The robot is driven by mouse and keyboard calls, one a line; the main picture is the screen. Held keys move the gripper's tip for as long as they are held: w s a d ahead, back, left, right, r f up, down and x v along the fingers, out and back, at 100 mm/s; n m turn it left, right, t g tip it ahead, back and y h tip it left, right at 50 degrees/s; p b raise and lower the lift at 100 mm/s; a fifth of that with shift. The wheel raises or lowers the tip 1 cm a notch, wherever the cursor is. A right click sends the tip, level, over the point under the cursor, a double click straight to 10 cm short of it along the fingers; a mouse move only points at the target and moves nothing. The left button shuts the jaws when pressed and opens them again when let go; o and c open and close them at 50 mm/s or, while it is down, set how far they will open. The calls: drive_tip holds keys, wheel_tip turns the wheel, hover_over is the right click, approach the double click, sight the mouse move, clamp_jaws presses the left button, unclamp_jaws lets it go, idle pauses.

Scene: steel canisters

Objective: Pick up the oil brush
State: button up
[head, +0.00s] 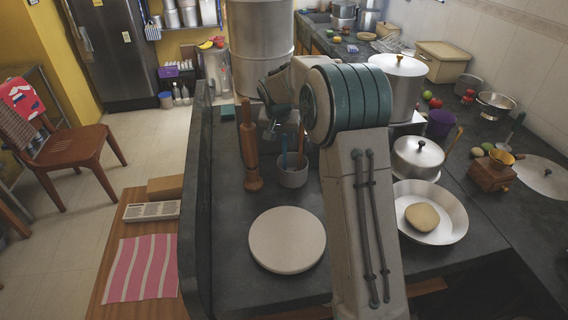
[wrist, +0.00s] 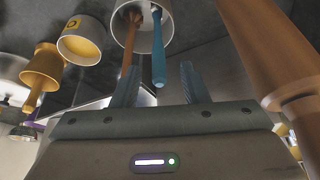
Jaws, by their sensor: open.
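A small grey cup (head: 292,178) stands on the dark counter with a blue handle (head: 284,150) and a brown wooden handle (head: 301,142) sticking up out of it. In the wrist view the cup (wrist: 143,48) is at the top, with the blue handle (wrist: 159,55) and the brown handle (wrist: 130,45) reaching toward my gripper (wrist: 158,84). Their lower ends are hidden in the cup, so I cannot tell which one is the oil brush. My gripper is open and empty, its fingers on either side of the handle ends in the picture. In the head view my arm partly hides the gripper.
A wooden rolling pin (head: 250,150) stands upright just left of the cup; it looms close at right in the wrist view (wrist: 265,50). A round pale board (head: 288,240) lies in front. Pots and a metal plate (head: 450,212) are at right.

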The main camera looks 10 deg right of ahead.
sight(285, 142)
drive_tip(key=shift+w+d+p+x, duration=0.2)
drive_tip(key=shift+p+x, duration=0.25)
drive_tip(key=shift+x, duration=1.15)
drive_tip(key=shift+w+d+p+x, duration=0.15)
drive_tip(key=shift+p+x, duration=0.3)
drive_tip(key=shift+x, duration=1.15)
drive_tip(key=shift+a+r, duration=0.1)
drive_tip(key=shift+r, duration=0.1)
clamp_jaws()
